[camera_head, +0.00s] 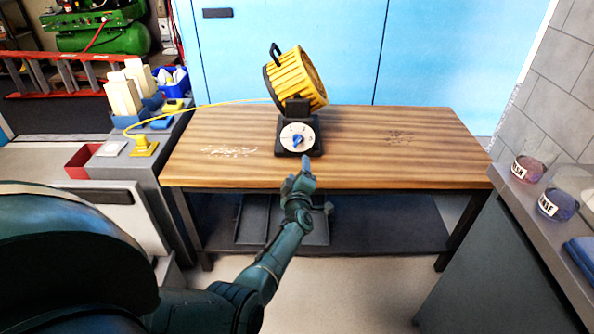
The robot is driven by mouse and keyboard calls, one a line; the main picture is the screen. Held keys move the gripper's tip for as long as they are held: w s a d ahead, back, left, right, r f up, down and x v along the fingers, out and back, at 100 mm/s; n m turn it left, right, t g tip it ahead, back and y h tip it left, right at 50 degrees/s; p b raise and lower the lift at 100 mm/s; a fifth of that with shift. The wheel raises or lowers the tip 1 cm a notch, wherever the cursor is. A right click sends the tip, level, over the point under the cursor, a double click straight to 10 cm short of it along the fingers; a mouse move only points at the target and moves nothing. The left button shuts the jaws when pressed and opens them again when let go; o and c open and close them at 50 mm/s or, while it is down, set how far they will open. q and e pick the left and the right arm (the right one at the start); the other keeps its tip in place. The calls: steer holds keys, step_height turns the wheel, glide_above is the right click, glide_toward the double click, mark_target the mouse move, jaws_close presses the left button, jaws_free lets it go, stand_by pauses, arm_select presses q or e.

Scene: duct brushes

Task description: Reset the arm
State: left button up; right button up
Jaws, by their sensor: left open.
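My left arm reaches in from the lower left, and my left gripper (304,174) is near the front edge of the wooden table (375,150). The gripper is open, with nothing seen in it. It is just below a yellow machine (298,82) in the picture, which has a black handle, a black base and a white dial (298,137) with a blue knob (297,140). I cannot tell whether the fingertips touch the base. My right gripper is not in view.
A yellow cord runs left from the machine to a yellow plug block (143,146) on a grey counter. Two labelled jars (528,168) (557,203) stand on the right counter with a blue cloth (583,257). The table's right half is clear. Blue doors (430,50) stand behind.

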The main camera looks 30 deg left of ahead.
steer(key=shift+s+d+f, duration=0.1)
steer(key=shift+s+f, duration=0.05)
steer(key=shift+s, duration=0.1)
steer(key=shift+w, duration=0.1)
